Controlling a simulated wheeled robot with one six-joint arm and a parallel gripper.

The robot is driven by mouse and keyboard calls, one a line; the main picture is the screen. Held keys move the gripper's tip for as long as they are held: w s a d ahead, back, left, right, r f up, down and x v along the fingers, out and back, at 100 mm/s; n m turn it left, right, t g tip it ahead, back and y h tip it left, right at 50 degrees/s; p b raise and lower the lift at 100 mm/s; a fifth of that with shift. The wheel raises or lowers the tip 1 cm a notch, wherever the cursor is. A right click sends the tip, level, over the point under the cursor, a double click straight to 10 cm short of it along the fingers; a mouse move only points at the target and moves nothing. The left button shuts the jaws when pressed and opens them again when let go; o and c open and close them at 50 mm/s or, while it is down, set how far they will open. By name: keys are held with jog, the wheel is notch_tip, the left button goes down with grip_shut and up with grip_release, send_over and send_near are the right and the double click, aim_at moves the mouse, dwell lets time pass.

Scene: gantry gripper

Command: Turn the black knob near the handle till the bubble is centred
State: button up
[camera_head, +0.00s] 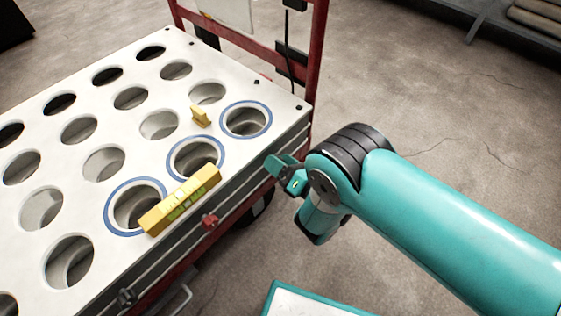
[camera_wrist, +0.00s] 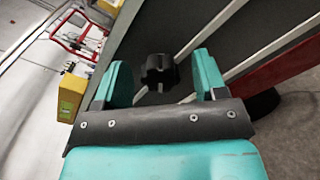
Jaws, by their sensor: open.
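A black lobed knob (camera_wrist: 160,72) sits on the dark side of the cart in the wrist view. My gripper (camera_wrist: 163,82) is open, with its teal fingers to the left and right of the knob; I cannot tell whether they touch it. In the head view my gripper (camera_head: 287,174) is beside the cart's side near the red handle frame (camera_head: 318,50), and I cannot make out that knob there. A long yellow spirit level (camera_head: 181,200) lies on the white holed top (camera_head: 75,105). A smaller yellow piece (camera_head: 200,116) stands farther back. The bubble position is too small to read.
A red knob (camera_head: 209,221) and another black knob (camera_head: 126,297) are on the cart's near side. A teal-edged white panel (camera_head: 310,303) is at the bottom. Concrete floor (camera_head: 430,90) lies open to the right.

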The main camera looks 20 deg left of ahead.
jog(key=p+v, duration=1.7)
jog(key=p, duration=0.3)
jog(key=shift+d, duration=0.2)
jog(key=shift+s, duration=0.1)
